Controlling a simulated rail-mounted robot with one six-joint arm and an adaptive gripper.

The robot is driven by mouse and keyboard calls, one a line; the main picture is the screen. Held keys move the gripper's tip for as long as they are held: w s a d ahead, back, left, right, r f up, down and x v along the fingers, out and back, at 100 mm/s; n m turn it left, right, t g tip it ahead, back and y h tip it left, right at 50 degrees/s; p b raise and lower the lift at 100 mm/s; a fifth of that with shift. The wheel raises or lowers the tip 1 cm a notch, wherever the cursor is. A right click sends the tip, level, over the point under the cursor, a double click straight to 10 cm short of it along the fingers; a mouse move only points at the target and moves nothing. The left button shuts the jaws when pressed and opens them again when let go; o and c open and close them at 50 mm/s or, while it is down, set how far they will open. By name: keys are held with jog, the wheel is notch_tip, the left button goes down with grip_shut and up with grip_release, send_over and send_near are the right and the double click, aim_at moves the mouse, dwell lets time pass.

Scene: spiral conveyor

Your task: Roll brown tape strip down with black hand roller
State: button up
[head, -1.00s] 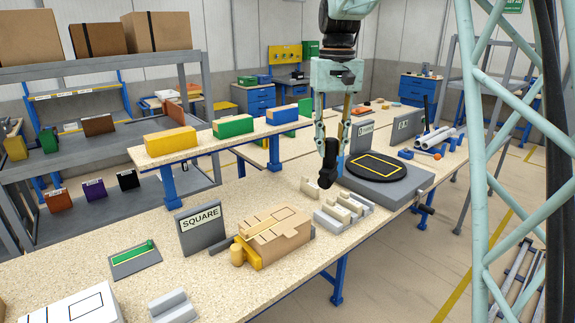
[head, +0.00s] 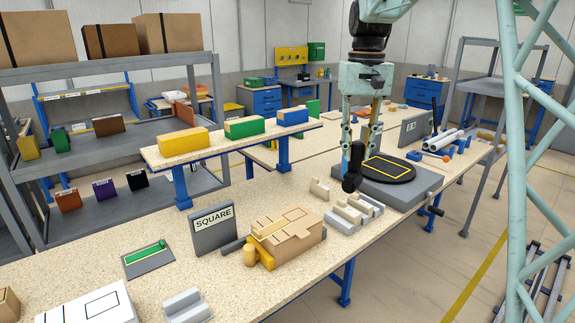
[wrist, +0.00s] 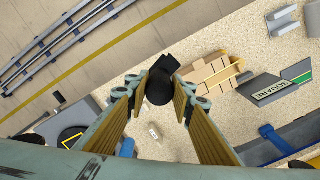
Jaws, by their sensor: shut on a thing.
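My gripper (head: 358,150) points down above the bench, its fingers shut on the black hand roller (head: 352,178). In the wrist view the roller (wrist: 160,85) sits between the fingertips, partly covered by them. It appears clear of the tan carton (head: 295,240), which stands on the bench to the left and nearer the camera. The carton also shows in the wrist view (wrist: 212,72), right of the roller. Its top carries thin dark lines and an outlined rectangle. I cannot tell a brown tape strip apart from the carton's similar-coloured surface.
A SQUARE sign (head: 213,229) stands behind the carton, left of it. Grey grooved blocks (head: 346,219) and a turntable (head: 388,170) with a yellow outline lie near the roller. A raised shelf (head: 225,145) holds coloured boxes.

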jog(key=shift+w+a+f+n+p, duration=0.1)
jog(key=shift+w+a+n+p, duration=0.35)
jog(key=shift+a+p, duration=0.2)
jog(key=w+a+f+n+p, duration=0.2)
jog(key=a+f+n+p, duration=0.1)
jog(key=a+n+p, duration=0.4)
jog(key=w+a+f+n+p, duration=0.3)
jog(key=a+n+p, duration=0.4)
jog(key=a, duration=0.4)
jog(key=shift+w+f+p, duration=0.35)
jog(key=shift+f+p, duration=0.2)
jog(key=shift+f, duration=0.15)
jog(key=shift+f, duration=0.15)
jog(key=shift+f+b, duration=1.5)
jog(key=shift+f, duration=1.15)
jog(key=shift+f+b, duration=0.8)
jog(key=shift+f, duration=0.75)
dwell(0.5)
